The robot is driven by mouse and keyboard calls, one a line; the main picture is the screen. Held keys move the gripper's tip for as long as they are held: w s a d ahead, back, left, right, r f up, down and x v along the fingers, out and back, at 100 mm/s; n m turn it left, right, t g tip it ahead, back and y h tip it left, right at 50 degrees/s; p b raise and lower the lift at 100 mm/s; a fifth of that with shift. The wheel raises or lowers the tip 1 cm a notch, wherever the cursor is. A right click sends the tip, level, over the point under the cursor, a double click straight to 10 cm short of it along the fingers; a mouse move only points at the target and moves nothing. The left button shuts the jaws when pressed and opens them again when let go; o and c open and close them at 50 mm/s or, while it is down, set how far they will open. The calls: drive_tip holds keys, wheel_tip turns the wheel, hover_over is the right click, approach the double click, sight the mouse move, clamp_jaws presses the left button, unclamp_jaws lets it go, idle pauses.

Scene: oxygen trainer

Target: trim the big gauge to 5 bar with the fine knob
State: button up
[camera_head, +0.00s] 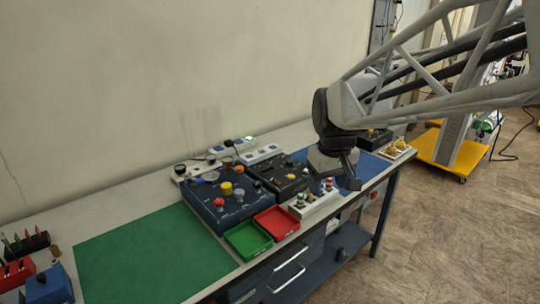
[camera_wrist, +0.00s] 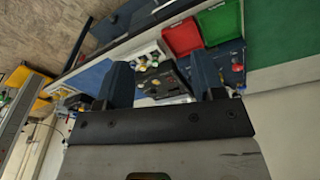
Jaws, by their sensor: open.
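A dark blue trainer box (camera_head: 206,214) stands mid-bench in the head view, with a yellow knob (camera_head: 226,188), a red knob (camera_head: 219,202) and a grey knob (camera_head: 239,193). A pale round face (camera_head: 206,177) at its back left may be the big gauge; its needle and scale are too small to read. I cannot tell which knob is the fine one. My gripper (camera_head: 349,172) hangs above the bench to the right of the box, apart from it. In the wrist view my gripper (camera_wrist: 163,78) is open and empty, and its right finger partly hides the blue box.
A green tray (camera_head: 248,252) and a red tray (camera_head: 292,219) sit before the boxes. A black box (camera_head: 262,180) and a white strip with knobs (camera_head: 316,206) stand between the blue box and my gripper. A green mat (camera_head: 150,262) leaves free room at left.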

drive_tip(key=w+a+f+n, duration=0.3)
drive_tip(key=w+a+f, duration=0.1)
drive_tip(key=w+a, duration=0.85)
drive_tip(key=n+g, duration=0.1)
drive_tip(key=n, duration=0.3)
hover_over(238, 190)
wheel_tip(238, 190, down, 8)
drive_tip(key=shift+s+f, duration=0.1)
drive_tip(key=shift+s, duration=0.05)
drive_tip(key=shift+f, duration=0.15)
drive_tip(key=shift+f, duration=3.75)
drive_tip(key=shift+c, duration=0.2)
drive_tip(key=c, duration=0.9)
